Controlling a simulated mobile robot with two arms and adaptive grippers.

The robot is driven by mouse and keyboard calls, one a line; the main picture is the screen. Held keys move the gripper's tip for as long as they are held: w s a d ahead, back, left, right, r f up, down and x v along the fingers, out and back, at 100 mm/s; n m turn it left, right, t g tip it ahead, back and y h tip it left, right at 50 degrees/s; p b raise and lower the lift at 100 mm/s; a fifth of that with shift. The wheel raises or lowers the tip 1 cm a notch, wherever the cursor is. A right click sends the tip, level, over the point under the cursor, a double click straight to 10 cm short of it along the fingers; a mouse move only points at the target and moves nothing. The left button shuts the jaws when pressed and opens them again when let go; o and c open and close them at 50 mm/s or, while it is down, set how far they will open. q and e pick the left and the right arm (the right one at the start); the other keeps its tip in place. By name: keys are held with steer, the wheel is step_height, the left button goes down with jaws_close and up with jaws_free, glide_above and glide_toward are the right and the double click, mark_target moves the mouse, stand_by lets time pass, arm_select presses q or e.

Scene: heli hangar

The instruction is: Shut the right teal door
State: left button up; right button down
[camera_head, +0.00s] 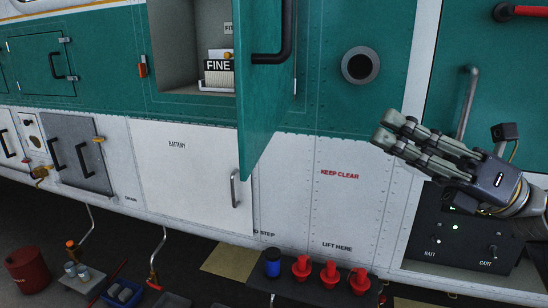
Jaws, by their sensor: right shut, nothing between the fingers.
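The right teal door (264,100) stands open and swung outward from its compartment (185,55) in the helicopter's side. A black handle (284,45) is on its face. Inside the compartment a box marked "FINE" (219,74) is partly hidden by the door. My right gripper (383,126) is shut and empty, in front of the white and teal panel to the right of the door and apart from it. My left gripper is not in view.
A shut teal door (42,66) is at the far left. A white battery panel (180,175) lies below the open door. Red cones (330,275), a blue can (272,262) and a red bucket (27,269) stand low in front. A grey grab bar (467,103) is near my right arm.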

steer(key=s+a+n+g+h, duration=0.2)
steer(key=s+n+g+h, duration=0.15)
steer(key=s+n, duration=0.3)
steer(key=p, duration=0.6)
glide_toward(249, 154)
steer(key=shift+t+h, duration=0.35)
steer(key=a, duration=0.2)
steer(key=a+r, duration=0.1)
steer(key=a, duration=0.2)
steer(key=shift+w+a, duration=0.15)
steer(key=shift+a, duration=0.15)
steer(key=shift+w+a+f+p, duration=0.15)
steer(key=shift+a+p, duration=0.3)
steer(key=shift+a, duration=0.25)
